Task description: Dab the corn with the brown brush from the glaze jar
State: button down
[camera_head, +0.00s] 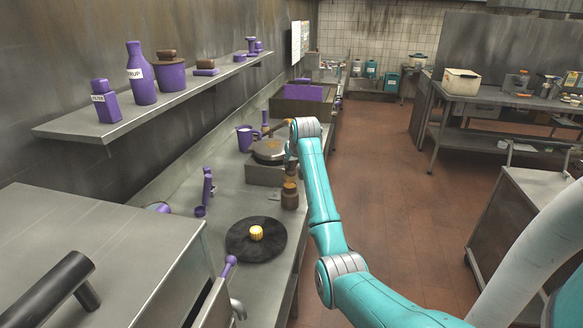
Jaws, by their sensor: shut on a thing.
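The corn (256,233) is a short yellow piece on a dark round board (238,248) on the steel counter. The glaze jar (289,197) is a small brown jar near the counter's right edge, behind and to the right of the corn.
A griddle-like appliance (268,152) and a purple mug (245,138) stand behind the jar. A purple upright object (207,186) stands left of the jar. A large steel box (95,245) fills the front left. A wall shelf (110,128) holds purple containers. Counter around the board is mostly clear.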

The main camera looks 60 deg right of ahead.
jog(key=shift+r, duration=2.4)
jog(key=shift+w, duration=0.1)
